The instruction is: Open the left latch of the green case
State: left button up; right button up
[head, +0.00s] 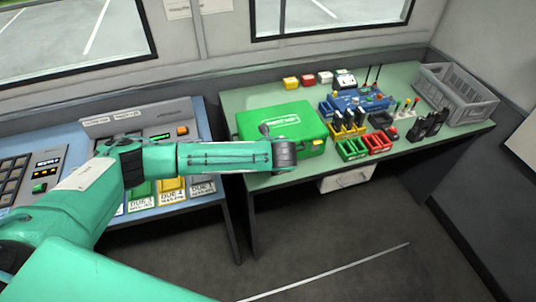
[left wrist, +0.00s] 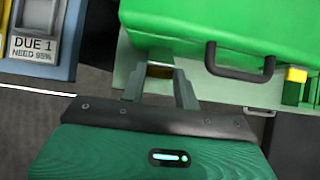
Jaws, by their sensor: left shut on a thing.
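The green case (head: 270,119) lies closed on the green table, its lid down. In the left wrist view the case (left wrist: 180,25) fills the top, with its black handle (left wrist: 240,74) on the front. The yellow left latch (left wrist: 159,72) shows between the fingers of my left gripper (left wrist: 161,86), which is shut on it at the case's front. In the head view my left arm hides this latch and the fingers; the wrist end is in front of the case. The yellow right latch (head: 318,145) is also visible in the left wrist view (left wrist: 296,75). My right gripper is not in view.
A blue console (head: 205,125) with labelled keys stands left of the table (head: 235,100). A grey crate (head: 455,95) is at the far right.

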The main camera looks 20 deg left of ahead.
pick_arm(q)
jog(key=shift+s+d+f+t, duration=0.15)
jog(key=shift+t, duration=0.15)
jog(key=shift+y, duration=0.3)
jog(key=shift+f, duration=0.1)
jog(key=o, duration=1)
jog(key=shift+s, duration=0.1)
jog(key=shift+b+v, duration=0.95)
jog(key=shift+v, duration=5.9)
